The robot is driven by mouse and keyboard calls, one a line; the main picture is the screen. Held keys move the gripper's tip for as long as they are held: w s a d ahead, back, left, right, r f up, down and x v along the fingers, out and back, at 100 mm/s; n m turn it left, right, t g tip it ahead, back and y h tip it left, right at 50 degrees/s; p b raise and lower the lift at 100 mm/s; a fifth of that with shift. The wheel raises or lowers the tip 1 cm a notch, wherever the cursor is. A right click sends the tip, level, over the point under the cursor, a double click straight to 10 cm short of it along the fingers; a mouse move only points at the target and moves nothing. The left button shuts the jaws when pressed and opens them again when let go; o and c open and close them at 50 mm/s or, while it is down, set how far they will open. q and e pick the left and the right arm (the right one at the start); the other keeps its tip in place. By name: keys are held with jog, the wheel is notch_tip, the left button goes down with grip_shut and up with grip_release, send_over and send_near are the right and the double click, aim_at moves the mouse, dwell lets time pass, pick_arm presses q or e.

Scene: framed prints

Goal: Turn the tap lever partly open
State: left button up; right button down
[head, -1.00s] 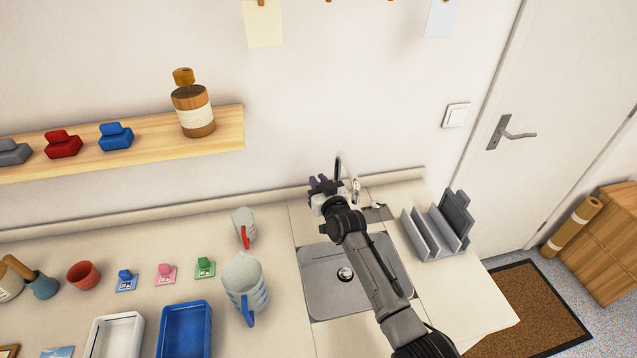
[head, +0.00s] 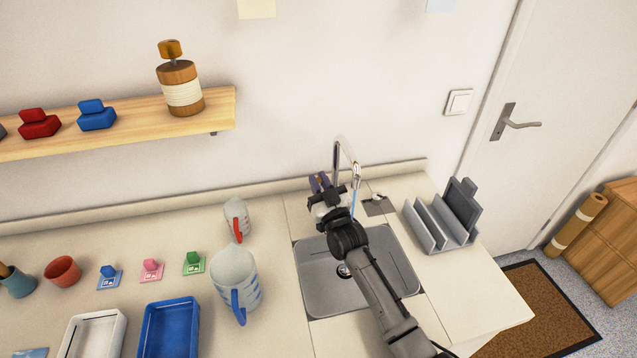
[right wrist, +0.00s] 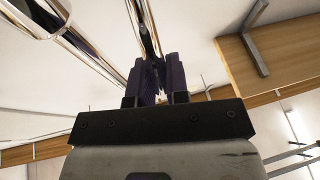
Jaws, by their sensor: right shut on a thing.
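The chrome tap (head: 337,160) stands behind the sink (head: 312,275), its spout curving forward over the basin. A thin blue stream of water (head: 353,204) hangs below the spout. My right gripper (head: 319,182) is beside the tap's left side, with its purple fingers toward the wall. In the right wrist view, my right gripper (right wrist: 160,75) is shut on the tap lever (right wrist: 148,38), a slim dark bar rising between the fingers. The lever's lower part is hidden by the fingers. The spout (right wrist: 28,14) shows at the upper left there. My left gripper is out of view.
A small jug (head: 235,215) and a larger measuring jug (head: 236,275) stand left of the sink. A grey rack (head: 440,225) stands to its right. A wooden shelf (head: 220,108) juts from the wall at left.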

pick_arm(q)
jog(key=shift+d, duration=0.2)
pick_arm(e)
jog(key=c, duration=1.1)
grip_release()
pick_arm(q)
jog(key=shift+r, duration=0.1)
pick_arm(e)
jog(key=shift+s, duration=0.15)
pick_arm(q)
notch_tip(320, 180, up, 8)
jog(key=p, duration=0.8)
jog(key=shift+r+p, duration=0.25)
jog(key=shift+p, duration=0.1)
pick_arm(e)
jog(key=shift+v, duration=6.8)
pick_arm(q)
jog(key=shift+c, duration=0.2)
